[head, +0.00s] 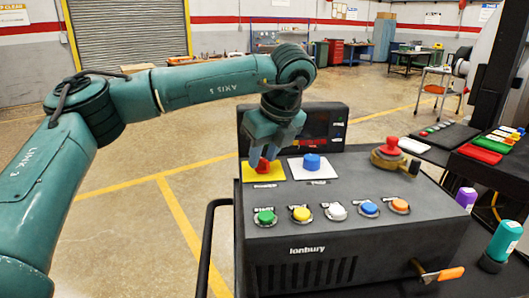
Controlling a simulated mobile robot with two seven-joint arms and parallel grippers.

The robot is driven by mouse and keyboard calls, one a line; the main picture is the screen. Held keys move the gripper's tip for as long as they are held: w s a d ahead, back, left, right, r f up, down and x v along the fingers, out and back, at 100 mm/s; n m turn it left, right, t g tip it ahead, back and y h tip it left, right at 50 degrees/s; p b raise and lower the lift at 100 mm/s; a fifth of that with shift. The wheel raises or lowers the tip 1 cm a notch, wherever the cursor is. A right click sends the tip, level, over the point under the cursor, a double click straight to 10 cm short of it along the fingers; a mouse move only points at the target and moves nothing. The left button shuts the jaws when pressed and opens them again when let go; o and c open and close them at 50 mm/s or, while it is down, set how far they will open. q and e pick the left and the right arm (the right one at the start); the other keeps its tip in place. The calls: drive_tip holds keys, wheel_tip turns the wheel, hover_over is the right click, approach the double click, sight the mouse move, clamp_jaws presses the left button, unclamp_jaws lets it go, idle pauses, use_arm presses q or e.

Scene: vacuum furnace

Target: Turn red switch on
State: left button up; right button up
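The red switch (263,164) is a red knob on a yellow plate (262,178) at the back left of the dark control box's top. My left gripper (269,157) points down right at it, with its fingertips at the knob and partly hiding it. I cannot tell whether the fingers are closed on the knob or only around it. My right gripper is not in the head view.
A blue knob (312,162) on a white plate stands just right. A red knob on a brass base (390,148) is farther right. Several coloured buttons (336,211) line the front. A dark screen (325,127) stands behind. An orange-handled lever (444,274) sticks out at lower right.

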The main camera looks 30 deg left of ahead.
use_arm(q)
drive_tip(key=c, duration=0.6)
clamp_jaws()
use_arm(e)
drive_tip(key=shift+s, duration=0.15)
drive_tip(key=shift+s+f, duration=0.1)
